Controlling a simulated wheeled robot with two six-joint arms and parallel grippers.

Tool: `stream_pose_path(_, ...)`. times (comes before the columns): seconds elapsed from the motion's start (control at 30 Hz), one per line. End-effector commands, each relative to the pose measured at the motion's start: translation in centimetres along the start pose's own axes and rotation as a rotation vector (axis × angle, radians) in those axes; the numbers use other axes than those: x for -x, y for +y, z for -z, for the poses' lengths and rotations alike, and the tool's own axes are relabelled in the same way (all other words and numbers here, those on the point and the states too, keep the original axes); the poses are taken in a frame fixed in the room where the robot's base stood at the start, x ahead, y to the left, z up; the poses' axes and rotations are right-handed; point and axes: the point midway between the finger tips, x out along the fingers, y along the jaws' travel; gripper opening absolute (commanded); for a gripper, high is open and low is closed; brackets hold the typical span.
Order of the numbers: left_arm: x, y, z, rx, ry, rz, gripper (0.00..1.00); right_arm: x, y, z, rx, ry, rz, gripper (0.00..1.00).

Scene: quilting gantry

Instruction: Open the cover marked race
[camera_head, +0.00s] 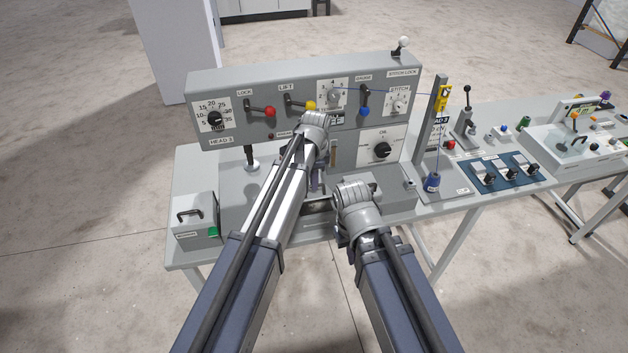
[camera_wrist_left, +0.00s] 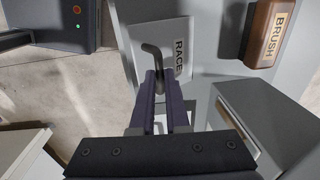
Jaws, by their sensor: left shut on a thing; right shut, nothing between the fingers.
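The cover marked RACE (camera_wrist_left: 181,62) is a pale plate with black lettering in the left wrist view. A dark bent handle (camera_wrist_left: 153,50) stands at its edge. My left gripper (camera_wrist_left: 160,88) is shut on this handle, its purple fingers on either side of the lower end. I cannot tell how far the cover is open. In the head view my left wrist hides most of the cover area. My right gripper (camera_head: 344,238) is shut and empty, low at the machine's front edge, largely hidden by its own wrist.
A brown block marked BRUSH (camera_wrist_left: 270,32) is beside the cover. The grey control panel (camera_head: 290,75) with knobs and levers rises behind my left wrist.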

Motion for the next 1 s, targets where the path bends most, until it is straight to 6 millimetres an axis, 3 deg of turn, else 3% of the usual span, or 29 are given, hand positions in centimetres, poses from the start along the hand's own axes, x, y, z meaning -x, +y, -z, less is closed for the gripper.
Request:
stream_pose_path(0.73, 0.1, -0.1, 0.0, 0.000, 0.000, 0.000, 0.00, 0.1, 0.0, 0.0, 0.000, 0.000, 0.000, 0.00)
stream_pose_path(1.0, 1.4, -3.1, 0.1, 0.001, 0.000, 0.002, 0.00, 1.5, 0.1, -0.1, -0.003, 0.000, 0.001, 0.00)
